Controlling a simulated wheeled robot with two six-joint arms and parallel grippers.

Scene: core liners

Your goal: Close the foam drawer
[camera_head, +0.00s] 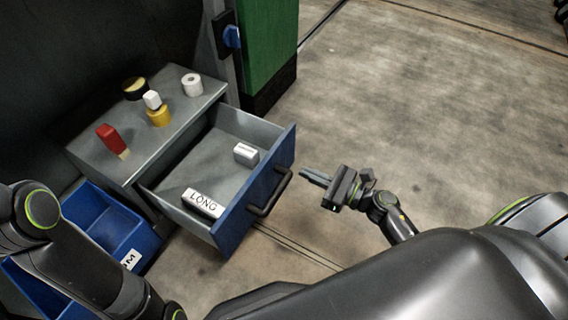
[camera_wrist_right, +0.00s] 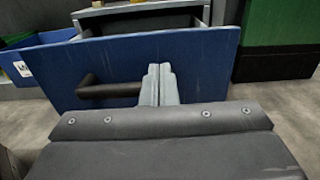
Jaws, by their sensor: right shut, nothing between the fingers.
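The drawer (camera_head: 236,222) is pulled out of a grey cabinet, with a blue front panel and a dark bar handle (camera_head: 271,193). Inside it lie a white block marked LONG (camera_head: 203,203) and a smaller white and grey block (camera_head: 246,153). My right gripper (camera_head: 303,172) is shut and empty, just to the right of the blue front near the handle's far end. In the right wrist view its closed fingers (camera_wrist_right: 158,85) point at the blue front (camera_wrist_right: 205,65), beside the handle (camera_wrist_right: 110,90); I cannot tell whether they touch. My left gripper is out of view.
On the cabinet top (camera_head: 180,127) stand a red block (camera_head: 111,138), a yellow piece with a white block (camera_head: 152,100), a dark roll (camera_head: 135,88) and a white roll (camera_head: 191,84). Blue bins (camera_head: 105,222) sit at lower left. A green panel (camera_head: 268,40) stands behind. The floor at right is clear.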

